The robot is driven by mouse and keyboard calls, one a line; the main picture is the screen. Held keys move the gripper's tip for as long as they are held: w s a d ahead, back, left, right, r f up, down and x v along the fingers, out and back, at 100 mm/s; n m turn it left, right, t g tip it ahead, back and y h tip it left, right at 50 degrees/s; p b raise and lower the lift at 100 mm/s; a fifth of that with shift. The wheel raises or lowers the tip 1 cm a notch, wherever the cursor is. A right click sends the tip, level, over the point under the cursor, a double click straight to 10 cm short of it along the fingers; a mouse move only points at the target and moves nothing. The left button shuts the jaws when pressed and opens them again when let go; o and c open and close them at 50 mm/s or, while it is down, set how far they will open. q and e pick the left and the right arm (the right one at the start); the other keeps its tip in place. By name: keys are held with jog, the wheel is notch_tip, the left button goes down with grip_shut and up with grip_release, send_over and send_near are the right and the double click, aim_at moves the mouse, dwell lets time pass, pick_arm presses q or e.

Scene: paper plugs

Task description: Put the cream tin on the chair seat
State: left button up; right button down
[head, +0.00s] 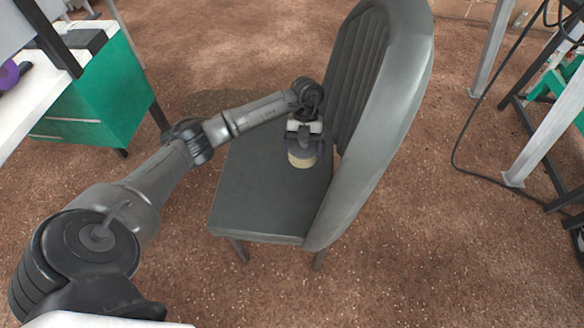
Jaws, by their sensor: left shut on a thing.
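The dark grey chair stands in the middle of the head view, its tall backrest (385,110) on the right and its flat seat (255,200) on the left. The cream tin (301,161) is over the seat, close to the backrest. My left gripper (303,145) is shut on the tin from above and hides its upper part. The tin looks upright. I cannot tell whether its bottom touches the seat or is slightly above it. My right gripper is not in view.
A white-topped desk with a green drawer unit (105,95) stands at the upper left. Metal table legs (545,130) and a black cable (458,150) are on the right. The brown speckled floor (420,260) is clear in front of the chair. The seat's front and left parts are bare.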

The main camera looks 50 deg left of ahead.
aim_at(291, 146)
pick_arm(q)
jog(key=shift+s+a+f, duration=0.15)
jog(key=shift+s+f, duration=0.1)
jog(key=shift+s, duration=0.05)
jog(key=s+f+b, duration=0.1)
jog(key=s+a+f, duration=0.1)
jog(key=s, duration=0.1)
jog(key=shift+b, duration=0.35)
jog(key=s+f+b, duration=0.1)
jog(key=s, duration=0.1)
jog(key=s+f+b, duration=0.1)
jog(key=s, duration=0.1)
jog(key=s+a+f+b, duration=0.1)
jog(key=s+f, duration=0.1)
jog(key=s, duration=0.1)
jog(key=shift+s+f, duration=0.25)
jog(key=shift+s, duration=0.4)
jog(key=shift+f+b, duration=0.4)
jog(key=shift+b, duration=0.05)
notch_tip(291, 146, down, 4)
jog(key=shift+r+b, duration=0.25)
jog(key=shift+b, duration=1)
jog(key=shift+r, duration=0.1)
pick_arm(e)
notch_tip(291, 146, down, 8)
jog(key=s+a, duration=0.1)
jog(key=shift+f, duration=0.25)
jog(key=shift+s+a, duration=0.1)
